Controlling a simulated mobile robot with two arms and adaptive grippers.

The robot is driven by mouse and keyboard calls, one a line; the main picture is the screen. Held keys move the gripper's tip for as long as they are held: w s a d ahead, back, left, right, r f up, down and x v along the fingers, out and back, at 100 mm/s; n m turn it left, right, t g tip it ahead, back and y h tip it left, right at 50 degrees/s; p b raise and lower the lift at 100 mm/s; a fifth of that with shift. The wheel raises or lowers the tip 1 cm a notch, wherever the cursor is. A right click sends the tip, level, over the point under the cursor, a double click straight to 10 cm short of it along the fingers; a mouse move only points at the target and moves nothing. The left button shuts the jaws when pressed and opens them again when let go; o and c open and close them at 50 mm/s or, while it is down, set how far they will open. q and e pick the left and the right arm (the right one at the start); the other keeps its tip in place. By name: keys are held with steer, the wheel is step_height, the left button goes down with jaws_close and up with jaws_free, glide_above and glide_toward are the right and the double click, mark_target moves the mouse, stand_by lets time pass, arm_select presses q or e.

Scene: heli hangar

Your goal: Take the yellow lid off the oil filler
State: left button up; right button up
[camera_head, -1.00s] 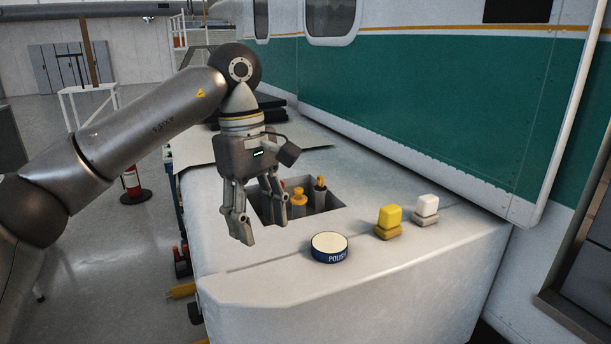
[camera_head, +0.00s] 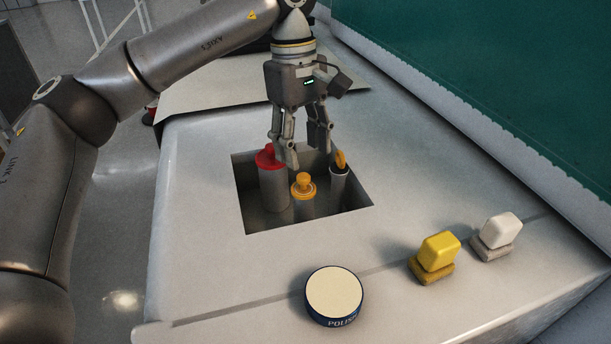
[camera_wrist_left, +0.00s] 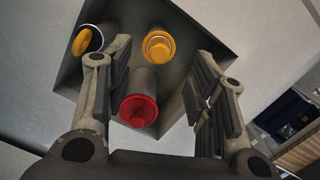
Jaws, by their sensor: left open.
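A yellow-orange lid (camera_head: 303,187) with a knob sits on a short grey filler neck in a square recess (camera_head: 245,190); it also shows in the left wrist view (camera_wrist_left: 158,47). Beside it stand a taller grey cylinder with a red cap (camera_head: 269,158) and a dark, white-rimmed tube with an upright yellow-orange piece (camera_head: 340,159). My left gripper (camera_head: 308,158) is open, pointing down over the recess, behind the yellow lid in the head view. In the left wrist view its fingers (camera_wrist_left: 163,60) hold nothing; the yellow lid appears between and beyond them. The right gripper is out of view.
A round polish tin (camera_head: 334,292), a yellow sponge-like block (camera_head: 437,252) and a white one (camera_head: 498,233) stand on the pale top in front. A sheet (camera_head: 215,88) lies behind. The green-and-white wall (camera_head: 480,70) runs along the right.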

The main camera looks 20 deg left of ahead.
mark_target(303, 176)
arm_select(q)
steer(key=shift+s+f, duration=0.15)
steer(key=shift+f, duration=0.65)
steer(key=shift+w+f+p, duration=0.25)
steer(key=shift+f+p, duration=0.05)
steer(key=shift+f, duration=0.05)
step_height(303, 176, down, 4)
steer(key=shift+s+f+p, duration=0.1)
steer(key=shift+s+p, duration=0.05)
steer(key=shift+p, duration=1)
steer(key=shift+f, duration=0.3)
steer(key=shift+d, duration=0.1)
steer(key=shift+c, duration=0.2)
steer(key=c, duration=0.9)
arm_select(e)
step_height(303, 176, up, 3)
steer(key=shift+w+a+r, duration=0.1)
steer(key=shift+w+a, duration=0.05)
arm_select(q)
steer(key=shift+s, duration=0.1)
